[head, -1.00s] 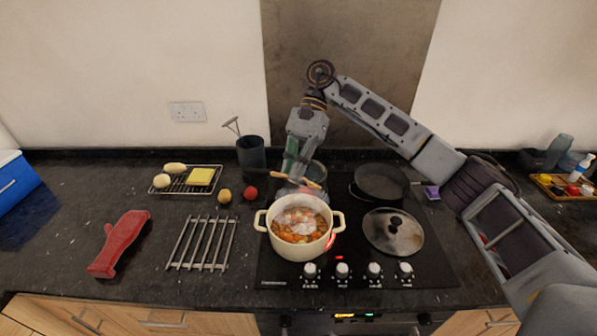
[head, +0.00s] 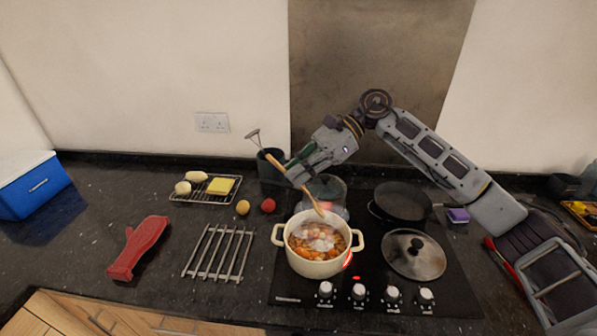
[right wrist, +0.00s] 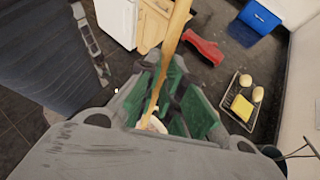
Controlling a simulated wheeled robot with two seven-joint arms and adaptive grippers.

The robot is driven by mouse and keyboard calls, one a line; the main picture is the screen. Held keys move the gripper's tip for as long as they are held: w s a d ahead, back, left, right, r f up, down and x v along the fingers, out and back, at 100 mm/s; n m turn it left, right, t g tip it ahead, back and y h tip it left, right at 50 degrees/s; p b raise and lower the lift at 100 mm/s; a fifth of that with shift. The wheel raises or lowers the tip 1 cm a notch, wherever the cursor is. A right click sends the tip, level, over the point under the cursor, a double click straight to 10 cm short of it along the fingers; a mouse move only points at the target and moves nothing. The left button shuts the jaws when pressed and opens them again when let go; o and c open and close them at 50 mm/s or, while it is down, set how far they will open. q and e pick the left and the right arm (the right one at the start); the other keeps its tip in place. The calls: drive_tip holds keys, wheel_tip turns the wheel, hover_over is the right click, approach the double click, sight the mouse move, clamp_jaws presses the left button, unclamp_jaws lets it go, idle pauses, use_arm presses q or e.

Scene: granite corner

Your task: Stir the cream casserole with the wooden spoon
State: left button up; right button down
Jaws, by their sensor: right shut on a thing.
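The cream casserole (head: 317,264) stands on the front left of the hob, full of orange-brown stew with pale pieces. My right gripper (head: 297,172) is above and behind it, to the left, shut on the wooden spoon (head: 313,204). The spoon slants, with its handle up to the left and its lower end down at the casserole's back rim. I cannot tell whether that end touches the stew. In the right wrist view the spoon (right wrist: 172,45) passes between the green finger pads. My left gripper is not in view.
A glass pot (head: 328,188) stands behind the casserole and a dark frying pan (head: 402,203) at the back right. A lid (head: 414,262) lies right of the casserole. A metal trivet (head: 218,253) and red mitt (head: 138,248) lie left, with bare worktop around them.

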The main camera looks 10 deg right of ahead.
drive_tip(key=shift+s+a+f, duration=0.1)
drive_tip(key=shift+a+f, duration=0.05)
idle(0.4)
drive_tip(key=shift+d+f+x, duration=0.25)
drive_tip(key=shift+f+x, duration=0.2)
drive_tip(key=shift+x, duration=3.05)
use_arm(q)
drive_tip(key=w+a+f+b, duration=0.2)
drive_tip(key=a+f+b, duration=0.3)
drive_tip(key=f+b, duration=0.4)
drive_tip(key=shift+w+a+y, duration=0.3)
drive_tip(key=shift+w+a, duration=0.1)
use_arm(e)
drive_tip(key=w+d+f, duration=0.2)
drive_tip(key=d+f, duration=0.3)
drive_tip(key=f, duration=0.4)
drive_tip(key=shift+d+f, duration=0.25)
drive_tip(key=shift+f, duration=0.1)
